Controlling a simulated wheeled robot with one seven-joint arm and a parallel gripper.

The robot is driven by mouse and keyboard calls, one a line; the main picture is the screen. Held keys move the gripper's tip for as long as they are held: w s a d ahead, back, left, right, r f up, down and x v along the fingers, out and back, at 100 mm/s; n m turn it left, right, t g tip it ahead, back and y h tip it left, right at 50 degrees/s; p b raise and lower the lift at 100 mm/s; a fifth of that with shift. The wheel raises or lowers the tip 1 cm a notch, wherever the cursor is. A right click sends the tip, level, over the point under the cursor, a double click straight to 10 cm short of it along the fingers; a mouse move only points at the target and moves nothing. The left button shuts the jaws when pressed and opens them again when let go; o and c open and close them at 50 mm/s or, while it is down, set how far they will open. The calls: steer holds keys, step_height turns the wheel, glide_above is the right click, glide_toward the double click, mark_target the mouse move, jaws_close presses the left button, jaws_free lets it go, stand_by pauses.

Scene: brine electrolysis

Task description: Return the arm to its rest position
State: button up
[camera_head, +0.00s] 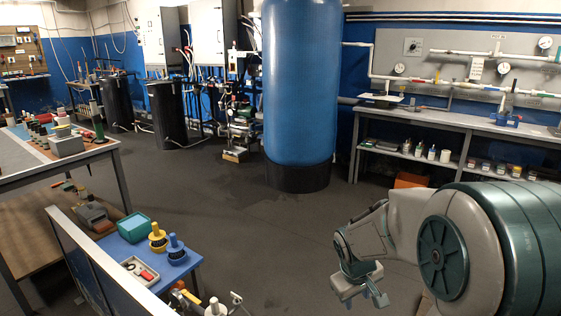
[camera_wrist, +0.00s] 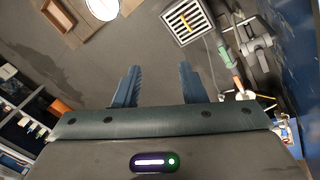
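My arm reaches in from the right edge of the head view. My gripper (camera_head: 362,290) hangs at the lower middle-right of that view, above the dark floor and clear of the benches. In the wrist view, my gripper (camera_wrist: 158,88) shows two blue fingers standing well apart, with nothing between them. It is open and empty.
A blue cart (camera_head: 135,248) with a teal box (camera_head: 134,226) and yellow and blue items stands at lower left. A large blue tank (camera_head: 300,85) stands at the back. A grey workbench (camera_head: 440,122) runs along the right wall. The middle floor (camera_head: 250,225) is clear.

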steer(key=s+a+r+m+y+p, duration=0.2)
steer(key=s+r+p, duration=0.9)
steer(key=s+r, duration=0.6)
step_height(320, 180, up, 4)
steer(key=a+m, duration=0.1)
steer(key=m, duration=0.1)
steer(key=shift+s+r+m+p, duration=0.2)
steer(key=shift+s+m+p, duration=0.15)
steer(key=shift+m, duration=0.05)
steer(key=shift+a, duration=0.1)
